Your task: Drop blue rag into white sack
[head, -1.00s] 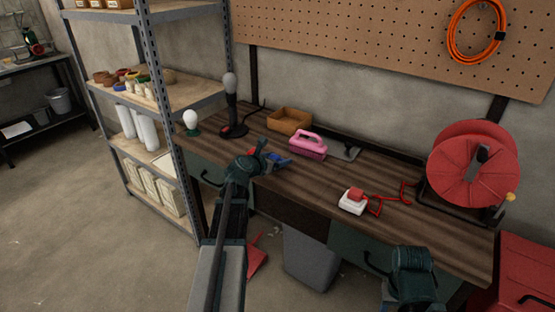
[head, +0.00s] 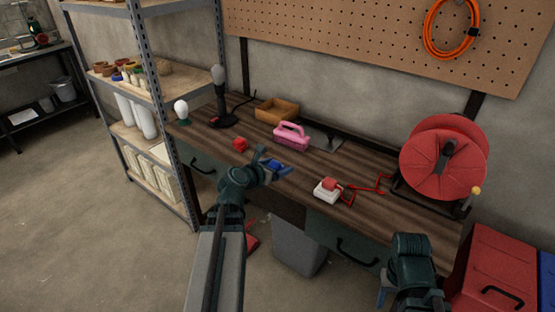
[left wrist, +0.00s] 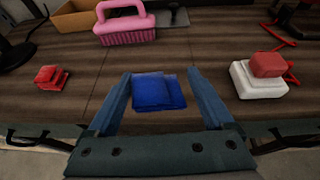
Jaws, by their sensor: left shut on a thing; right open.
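The blue rag (head: 279,168) is a small folded blue piece between the fingers of my left gripper (head: 268,166), which is shut on it over the workbench. In the left wrist view the rag (left wrist: 158,91) sits between the two fingers of this gripper (left wrist: 160,88). I cannot clearly make out a white sack; a small white block-like thing (head: 322,193) with a red piece on it lies on the bench right of the rag, also in the left wrist view (left wrist: 250,87). My right gripper (head: 418,293) is open and empty at the bench's front right.
A red folded piece (head: 239,144), a pink brush (head: 291,138), a brown tray (head: 277,111), a lamp (head: 221,95) and a red reel (head: 442,160) stand on the bench (head: 350,155). A grey bin (head: 298,250) stands below. A metal shelf (head: 165,110) borders the left.

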